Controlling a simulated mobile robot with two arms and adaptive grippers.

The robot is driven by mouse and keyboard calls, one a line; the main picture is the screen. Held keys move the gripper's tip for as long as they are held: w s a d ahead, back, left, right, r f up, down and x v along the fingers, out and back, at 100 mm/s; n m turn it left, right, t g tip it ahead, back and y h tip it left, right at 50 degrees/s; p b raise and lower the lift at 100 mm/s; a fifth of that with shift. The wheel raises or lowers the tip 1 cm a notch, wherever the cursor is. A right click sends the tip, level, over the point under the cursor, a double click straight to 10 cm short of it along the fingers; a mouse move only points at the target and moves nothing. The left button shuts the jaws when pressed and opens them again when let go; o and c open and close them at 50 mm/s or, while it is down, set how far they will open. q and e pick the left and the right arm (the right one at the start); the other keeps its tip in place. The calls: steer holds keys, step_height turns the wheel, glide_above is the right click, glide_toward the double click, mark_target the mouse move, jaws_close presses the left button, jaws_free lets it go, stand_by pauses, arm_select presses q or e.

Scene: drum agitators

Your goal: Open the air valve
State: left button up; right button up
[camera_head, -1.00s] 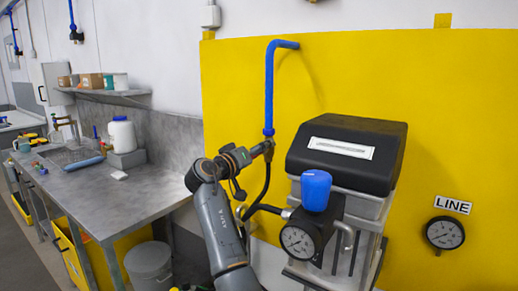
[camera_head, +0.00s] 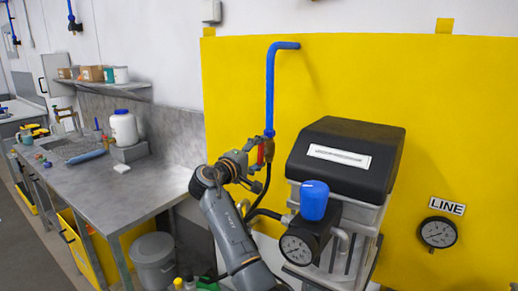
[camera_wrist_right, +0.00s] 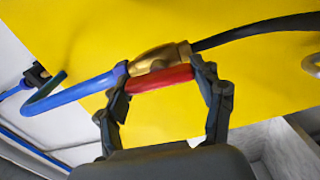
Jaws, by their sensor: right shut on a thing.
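The air valve is a brass body (camera_wrist_right: 160,60) with a red handle (camera_wrist_right: 162,79), at the lower end of the blue pipe (camera_head: 270,92). In the right wrist view the red handle lies beside the brass body, roughly in line with the pipe. My right gripper (camera_wrist_right: 165,85) has one finger at each end of the red handle and is shut on it. In the head view the red handle (camera_head: 268,150) stands upright below the pipe, with my right gripper (camera_head: 258,158) on it; the brass body is mostly hidden there. My left gripper is not in view.
A black hose (camera_wrist_right: 255,30) leaves the valve. The machine with a black cover (camera_head: 345,150), blue knob (camera_head: 314,199) and gauge (camera_head: 297,249) stands close at right. A workbench (camera_head: 120,195) is at left, a yellow panel (camera_head: 440,110) behind.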

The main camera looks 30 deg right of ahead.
steer(key=shift+r+n+p, duration=0.1)
steer(key=shift+n+p, duration=0.2)
steer(key=shift+n, duration=0.2)
steer(key=o, duration=1.2)
steer(key=shift+d, duration=0.1)
steer(key=shift+c, duration=0.2)
steer(key=v, duration=1.2)
steer(key=shift+w, duration=0.1)
